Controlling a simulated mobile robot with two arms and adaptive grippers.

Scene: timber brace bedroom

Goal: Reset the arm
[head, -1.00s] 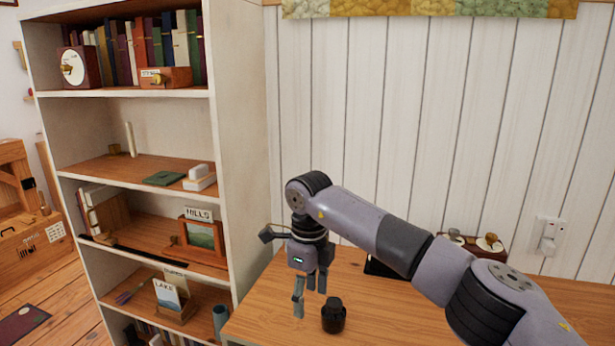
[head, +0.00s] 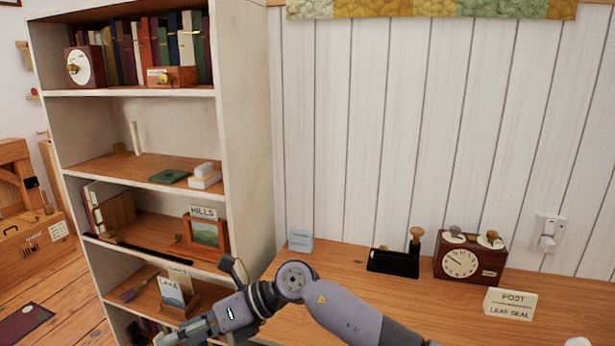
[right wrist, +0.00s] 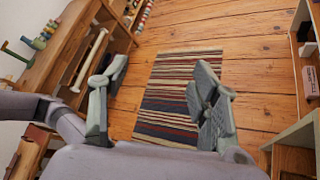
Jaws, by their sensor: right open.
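My right arm comes in from the right in the head view and reaches left across the desk. Its gripper (head: 185,335) is low in front of the bookcase, partly cut off by the bottom edge. In the right wrist view the gripper (right wrist: 158,95) has its two fingers wide apart with nothing between them, over the floor and a striped rug (right wrist: 180,95). My left gripper is not in view.
The bookcase (head: 247,130) stands at left, close to the arm.

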